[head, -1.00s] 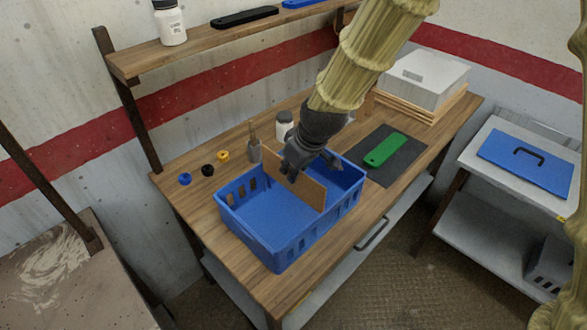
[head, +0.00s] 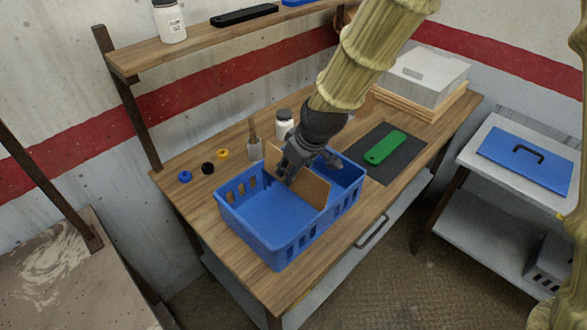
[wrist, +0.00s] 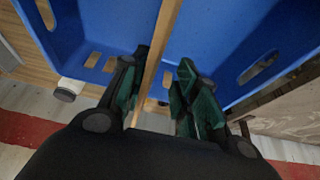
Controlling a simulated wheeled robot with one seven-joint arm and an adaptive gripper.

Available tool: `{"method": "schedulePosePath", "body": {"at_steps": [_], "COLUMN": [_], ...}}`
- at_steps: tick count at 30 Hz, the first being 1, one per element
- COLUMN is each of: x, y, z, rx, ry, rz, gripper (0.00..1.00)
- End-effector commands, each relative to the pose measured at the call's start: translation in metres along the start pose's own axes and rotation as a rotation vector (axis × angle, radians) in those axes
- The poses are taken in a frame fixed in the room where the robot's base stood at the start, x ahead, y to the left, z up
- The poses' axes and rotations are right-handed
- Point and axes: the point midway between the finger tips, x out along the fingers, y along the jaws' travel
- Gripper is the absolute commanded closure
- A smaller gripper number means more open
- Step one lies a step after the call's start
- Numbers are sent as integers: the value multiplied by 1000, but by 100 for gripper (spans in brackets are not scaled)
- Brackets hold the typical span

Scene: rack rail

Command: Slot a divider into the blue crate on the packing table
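The blue crate (head: 270,251) sits on the packing table (head: 190,209). A thin brown divider (head: 313,190) stands across the inside of the crate, with its far end rising above the back rim. I cannot tell whether its edges sit in slots. My gripper (head: 308,172) is over the crate, with its fingers on either side of the divider's upper part. In the wrist view the divider (wrist: 154,60) runs between the two fingers (wrist: 162,82). A gap shows beside the right finger, and the gripper looks open. The divider's lower edge is partly hidden.
A white bottle (head: 284,124) and a small grey holder (head: 254,150) stand close behind the crate. A green item (head: 385,148) lies on a dark mat (head: 417,149) to the right. Several small rings lie at left. A shelf (head: 205,44) overhangs the back.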

Motion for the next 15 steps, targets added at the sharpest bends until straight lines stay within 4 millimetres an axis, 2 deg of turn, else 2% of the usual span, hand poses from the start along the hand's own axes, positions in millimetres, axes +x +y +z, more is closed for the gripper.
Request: {"method": "schedulePosePath", "body": {"at_steps": [8,15], "x": [-17,-52], "y": [1,1], "z": [-1,-1], "rx": [0,0], "ry": [2,2], "rz": [1,1], "gripper": [70,70]}}
